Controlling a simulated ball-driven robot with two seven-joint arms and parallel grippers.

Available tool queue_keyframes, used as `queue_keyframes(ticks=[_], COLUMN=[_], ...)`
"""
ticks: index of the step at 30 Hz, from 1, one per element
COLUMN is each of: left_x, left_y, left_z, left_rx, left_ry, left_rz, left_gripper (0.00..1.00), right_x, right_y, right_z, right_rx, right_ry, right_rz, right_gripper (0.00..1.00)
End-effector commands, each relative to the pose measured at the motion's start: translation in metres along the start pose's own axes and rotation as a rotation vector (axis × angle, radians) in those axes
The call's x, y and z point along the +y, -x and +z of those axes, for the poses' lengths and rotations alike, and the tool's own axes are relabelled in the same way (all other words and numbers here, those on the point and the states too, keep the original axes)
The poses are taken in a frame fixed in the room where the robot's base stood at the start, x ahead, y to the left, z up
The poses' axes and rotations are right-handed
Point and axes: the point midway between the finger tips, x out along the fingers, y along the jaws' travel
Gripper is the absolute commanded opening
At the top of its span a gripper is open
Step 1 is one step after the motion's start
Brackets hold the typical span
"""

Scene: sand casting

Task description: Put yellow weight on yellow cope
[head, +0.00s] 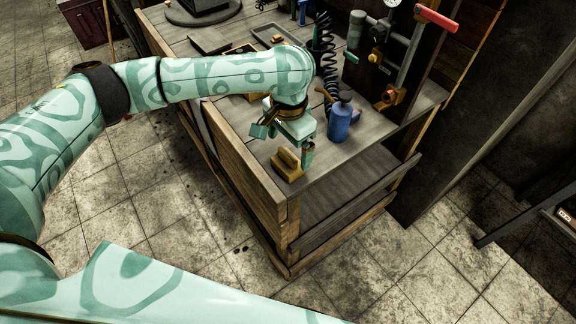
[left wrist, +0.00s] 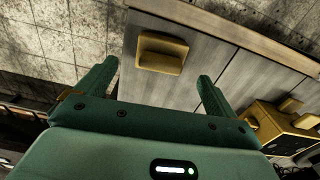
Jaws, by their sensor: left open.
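A yellow weight (head: 288,165), a small block with a raised grip, sits on the near corner of the wooden bench. My left gripper (head: 284,146) is open just above and beside it. In the left wrist view the weight (left wrist: 162,55) lies ahead of the gap between the open fingers (left wrist: 157,71), with nothing held. A yellow box that looks like the yellow cope (left wrist: 285,128) shows at the right of that view, with yellow pieces on top. In the head view my left arm mostly hides it. My right gripper is not in view.
A blue bottle (head: 340,118) stands on the bench to the right of my left gripper. Behind it are a black coiled hose (head: 327,55) and a post with a red handle (head: 436,18). A grey tray (head: 276,35) lies farther back. The bench edge is close to the weight.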

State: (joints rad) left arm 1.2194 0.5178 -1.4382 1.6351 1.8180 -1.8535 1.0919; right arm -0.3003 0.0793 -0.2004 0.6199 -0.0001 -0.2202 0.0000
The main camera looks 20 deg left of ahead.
Motion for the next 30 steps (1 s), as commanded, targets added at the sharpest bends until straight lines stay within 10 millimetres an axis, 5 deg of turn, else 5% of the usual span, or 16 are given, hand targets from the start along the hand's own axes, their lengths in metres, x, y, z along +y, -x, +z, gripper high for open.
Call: queue_keyframes(ticks=[15,22,30], left_x=[-0.002,-0.002,-0.002], left_y=[-0.062,-0.062,-0.062], left_z=[0.002,0.002,0.002], left_rx=[-0.001,0.002,0.002], left_ry=[-0.001,-0.001,-0.002], left_rz=[0.001,-0.001,-0.001], left_gripper=[0.94,0.94,0.21], right_x=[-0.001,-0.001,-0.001], right_y=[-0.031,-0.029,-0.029], right_z=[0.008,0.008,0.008], right_rx=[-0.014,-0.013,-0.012], right_ry=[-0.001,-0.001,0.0], right_rz=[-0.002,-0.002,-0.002], right_gripper=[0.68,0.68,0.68])
